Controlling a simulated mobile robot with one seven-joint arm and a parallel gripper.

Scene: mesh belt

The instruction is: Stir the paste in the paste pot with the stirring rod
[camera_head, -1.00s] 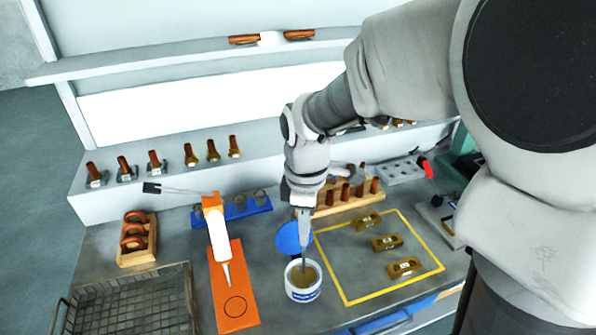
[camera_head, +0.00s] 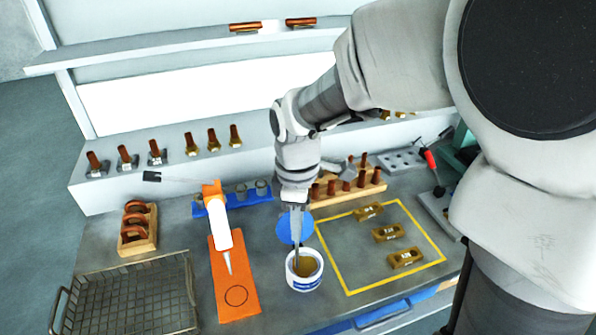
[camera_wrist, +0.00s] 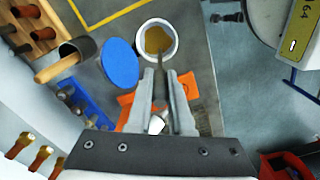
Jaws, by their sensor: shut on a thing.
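The white paste pot (camera_head: 304,281) stands open on the bench, with brownish-yellow paste (camera_head: 308,266) inside. It also shows in the wrist view (camera_wrist: 174,55). My gripper (camera_head: 296,234) is above the pot's back left side and points down. In the wrist view my gripper (camera_wrist: 162,85) is shut on the thin grey stirring rod (camera_wrist: 159,58). The rod's lower end reaches into the pot at the left part of the paste; its tip is hidden or too small to tell.
A blue disc (camera_head: 290,228) lies just behind the pot. An orange mat (camera_head: 232,290) with an orange-and-white tool (camera_head: 219,232) is to the left, beside a wire basket (camera_head: 130,300). A yellow-outlined area (camera_head: 345,270) with brass blocks is to the right. A wooden rack (camera_head: 330,198) stands behind.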

